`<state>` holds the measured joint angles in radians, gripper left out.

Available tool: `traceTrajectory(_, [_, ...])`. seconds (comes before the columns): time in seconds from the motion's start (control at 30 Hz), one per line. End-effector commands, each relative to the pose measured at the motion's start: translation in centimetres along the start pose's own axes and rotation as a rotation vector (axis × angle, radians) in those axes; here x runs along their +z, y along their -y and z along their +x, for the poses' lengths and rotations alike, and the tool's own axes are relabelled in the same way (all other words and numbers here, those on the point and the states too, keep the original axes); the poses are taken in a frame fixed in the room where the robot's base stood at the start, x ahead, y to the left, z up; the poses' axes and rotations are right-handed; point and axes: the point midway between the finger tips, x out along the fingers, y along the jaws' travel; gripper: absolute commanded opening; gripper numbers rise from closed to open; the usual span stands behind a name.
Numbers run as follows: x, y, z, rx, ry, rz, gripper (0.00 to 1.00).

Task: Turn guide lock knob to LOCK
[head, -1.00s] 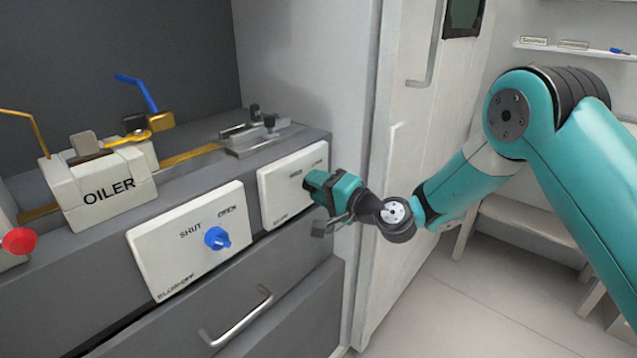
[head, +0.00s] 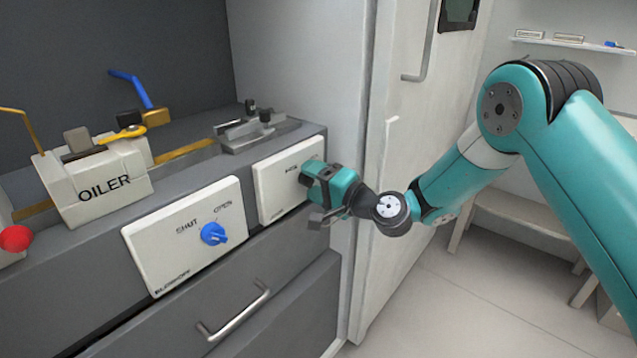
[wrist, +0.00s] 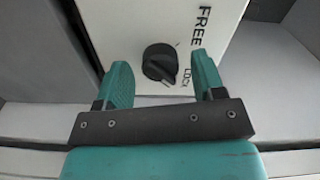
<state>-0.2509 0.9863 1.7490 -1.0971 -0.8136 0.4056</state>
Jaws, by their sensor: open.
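The guide lock knob (wrist: 160,63) is a black round knob on a white panel (wrist: 120,30) marked FREE and LOCK in the wrist view. A small pale mark shows on the knob's edge toward the lettering. My gripper (wrist: 163,75) is open, its two teal fingers on either side of the knob's lower part in the picture, with gaps to both sides. I cannot tell how deep the fingers reach. In the head view my gripper (head: 310,182) is at the right part of the same white panel (head: 275,188) and hides the knob.
A blue knob (head: 213,233) sits on the SHUT/OPEN panel (head: 160,250) to the left. A drawer handle (head: 240,312) sticks out below. The OILER block (head: 105,185) and a metal guide fixture (head: 250,130) stand on the counter above. A tall cabinet door (head: 400,150) is close on the right.

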Motion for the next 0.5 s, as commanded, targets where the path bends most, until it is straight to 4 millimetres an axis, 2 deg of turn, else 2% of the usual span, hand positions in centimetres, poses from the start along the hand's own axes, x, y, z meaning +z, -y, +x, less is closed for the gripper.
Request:
traceTrajectory(0.13, [-0.1,-0.1,-0.9,0.002,-0.001,0.001,0.63])
traceTrajectory(0.23, [-0.1,-0.3,-2.5,0.004,-0.002,0.003,0.63])
traceTrajectory(0.5, [-0.1,-0.4,-9.3,0.003,-0.006,0.006,0.63])
